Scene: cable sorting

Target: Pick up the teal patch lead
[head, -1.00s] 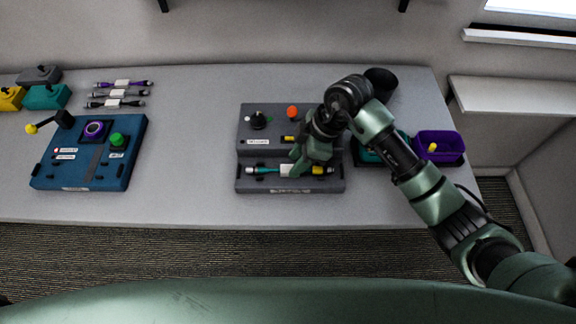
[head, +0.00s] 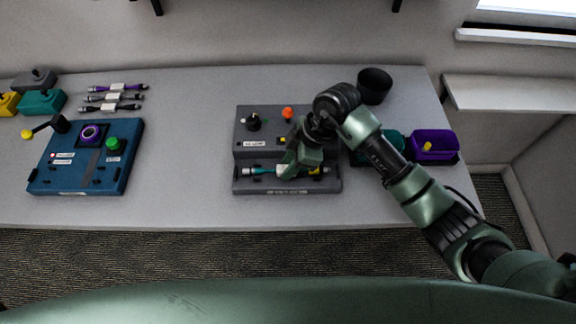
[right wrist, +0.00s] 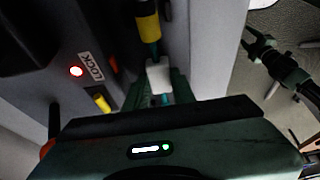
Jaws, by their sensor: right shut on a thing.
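The teal patch lead (head: 261,170) lies along the front ledge of the grey device (head: 243,154), with a yellow band near its right end. My right gripper (head: 288,173) is over the lead's middle and hides part of it. In the right wrist view the gripper (right wrist: 160,92) is shut on the lead at its white sleeve (right wrist: 158,74). The lead's yellow-banded plug (right wrist: 148,28) shows beyond the sleeve. I cannot tell whether the lead is clear of the ledge. My left gripper does not show in the head view.
A red light (right wrist: 76,71) glows beside a LOCK label. A purple bin (head: 433,138) and a teal bin (head: 393,143) stand right of the device, with a black cup (head: 375,84) behind. A blue device (head: 75,176) and several leads (head: 115,97) are left. The table between the devices is clear.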

